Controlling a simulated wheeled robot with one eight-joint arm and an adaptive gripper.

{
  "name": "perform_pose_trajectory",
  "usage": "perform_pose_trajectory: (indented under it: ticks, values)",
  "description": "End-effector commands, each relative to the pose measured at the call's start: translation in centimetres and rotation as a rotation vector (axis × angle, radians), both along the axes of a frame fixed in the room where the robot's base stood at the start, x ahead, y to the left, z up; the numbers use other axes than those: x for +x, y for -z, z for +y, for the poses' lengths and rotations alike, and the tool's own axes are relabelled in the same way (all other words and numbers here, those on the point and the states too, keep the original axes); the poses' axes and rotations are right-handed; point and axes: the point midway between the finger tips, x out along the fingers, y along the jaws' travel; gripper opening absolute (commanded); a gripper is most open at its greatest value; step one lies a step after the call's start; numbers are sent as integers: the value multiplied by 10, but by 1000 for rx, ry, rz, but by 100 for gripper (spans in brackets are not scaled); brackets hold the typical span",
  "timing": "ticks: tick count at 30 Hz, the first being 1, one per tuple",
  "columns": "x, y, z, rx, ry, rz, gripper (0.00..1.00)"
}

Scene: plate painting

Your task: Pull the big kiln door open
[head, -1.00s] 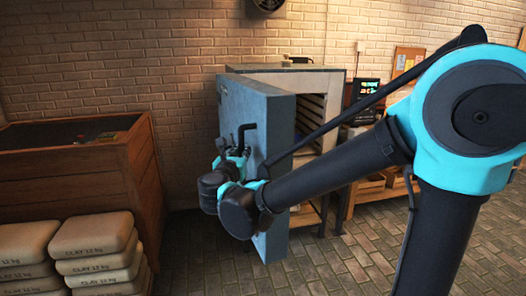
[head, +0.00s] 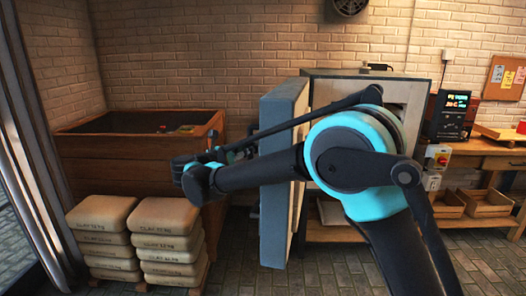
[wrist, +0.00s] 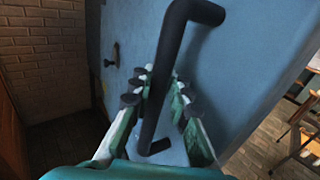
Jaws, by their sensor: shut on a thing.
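The big kiln door (head: 280,130) is a thick blue-grey slab standing open, swung out from the front of the kiln (head: 375,85). In the head view I see it almost edge-on. In the wrist view its blue outer face (wrist: 245,60) fills much of the picture. A black bent bar handle (wrist: 168,70) stands out from that face. My gripper (wrist: 160,98) is shut on the handle, with fingers on both sides of the bar. In the head view my gripper (head: 205,158) is left of the door, and the handle is not clear there.
A wooden bin (head: 140,150) and stacked clay bags (head: 165,225) stand left of the door, close to my gripper. A workbench (head: 490,160) with a lit controller (head: 452,115) is at the right. Brick floor (head: 330,270) is open in front.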

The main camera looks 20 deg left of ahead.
Motion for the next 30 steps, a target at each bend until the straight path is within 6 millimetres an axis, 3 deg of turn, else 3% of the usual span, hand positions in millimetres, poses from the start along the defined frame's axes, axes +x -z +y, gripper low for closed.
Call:
perform_pose_trajectory:
  ticks: [7, 21, 22, 24, 27, 30]
  values:
    - [1, -1, 17, 0, 25, -1, 0]
    - [0, -1, 20, -1, 29, -2, 0]
    - [0, -1, 20, -1, 29, -2, 17]
    - [0, -1, 20, 0, 29, -1, 26]
    - [1, -1, 19, 0, 29, -1, 37]
    - [1, -1, 19, 0, 29, -1, 37]
